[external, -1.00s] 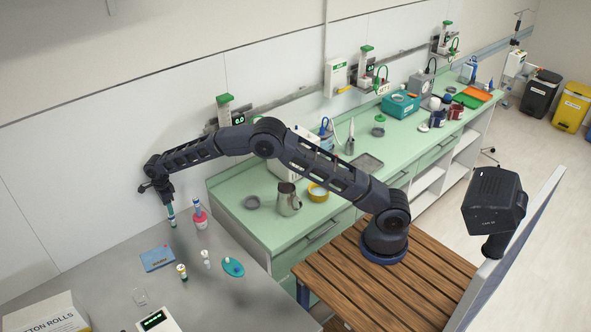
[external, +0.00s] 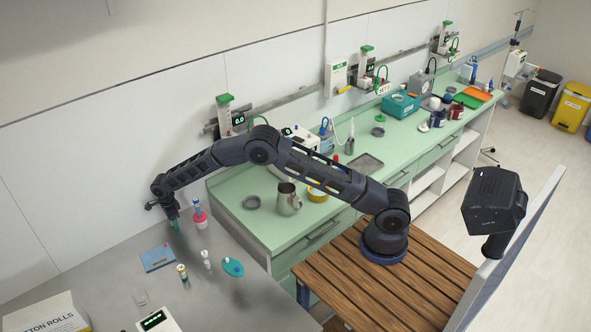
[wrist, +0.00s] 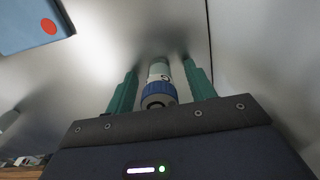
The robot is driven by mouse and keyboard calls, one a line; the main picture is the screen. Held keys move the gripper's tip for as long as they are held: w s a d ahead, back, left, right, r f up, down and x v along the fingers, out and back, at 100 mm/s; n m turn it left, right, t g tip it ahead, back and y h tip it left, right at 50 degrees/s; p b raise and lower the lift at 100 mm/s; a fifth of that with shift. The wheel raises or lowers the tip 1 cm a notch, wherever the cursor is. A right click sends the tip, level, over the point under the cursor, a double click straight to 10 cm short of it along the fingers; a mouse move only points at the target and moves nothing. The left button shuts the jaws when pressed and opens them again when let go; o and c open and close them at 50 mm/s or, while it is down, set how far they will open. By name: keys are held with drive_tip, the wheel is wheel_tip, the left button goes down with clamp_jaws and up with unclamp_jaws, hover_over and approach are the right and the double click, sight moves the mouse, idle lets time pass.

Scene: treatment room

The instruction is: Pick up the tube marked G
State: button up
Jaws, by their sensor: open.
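A tube with a ribbed blue cap (wrist: 158,91) and a pale body shows in the wrist view, between the two green fingers of my gripper (wrist: 160,85). A dark letter on its pale part is only partly visible, so I cannot read it for certain. The fingers stand apart, one on each side of the tube, with a gap on both sides. In the external view my gripper (external: 174,222) points down low over the grey table, near the wall. There its fingers and wrist largely hide this tube.
A blue-capped tube in a red-pink flask-like holder (external: 200,219) stands close to the right of my gripper. A blue packet (external: 157,258), a yellow-banded vial (external: 183,272), a small white bottle (external: 206,260) and a teal dish (external: 232,267) lie nearer the front.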

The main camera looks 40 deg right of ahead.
drive_tip(key=shift+c, duration=0.2)
drive_tip(key=c, duration=1)
drive_tip(key=shift+r, duration=0.1)
